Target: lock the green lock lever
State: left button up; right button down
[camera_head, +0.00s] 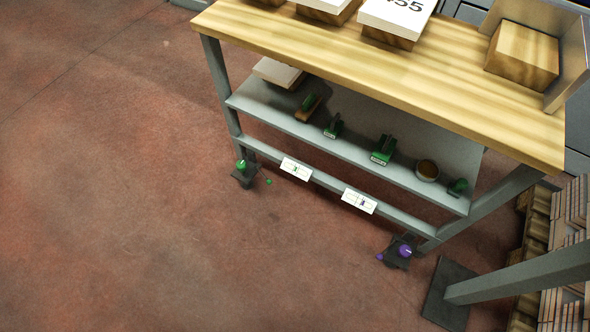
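A small green part (241,165) sits on top of the dark foot or caster (245,177) at the lower end of the workbench's left front leg. A smaller green piece (268,182) shows just right of that foot, close to the floor. Which of these is the lock lever, and how it is set, is too small to tell. The matching foot at the right (400,262) has a purple part (405,251) on top and a small purple piece (379,257) at its left. Neither of my grippers is in view.
The workbench (350,55) carries boxes and has a lower shelf (290,118) with several green tools. Two white labels (296,169) (359,201) are on its lower bar. A grey post with a dark plate (450,290) stands lower right. The floor (110,200) at left is clear.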

aim_at(268, 182)
jog(key=u, duration=1.25)
jog(key=i, duration=1.3)
jog(key=z, duration=2.7)
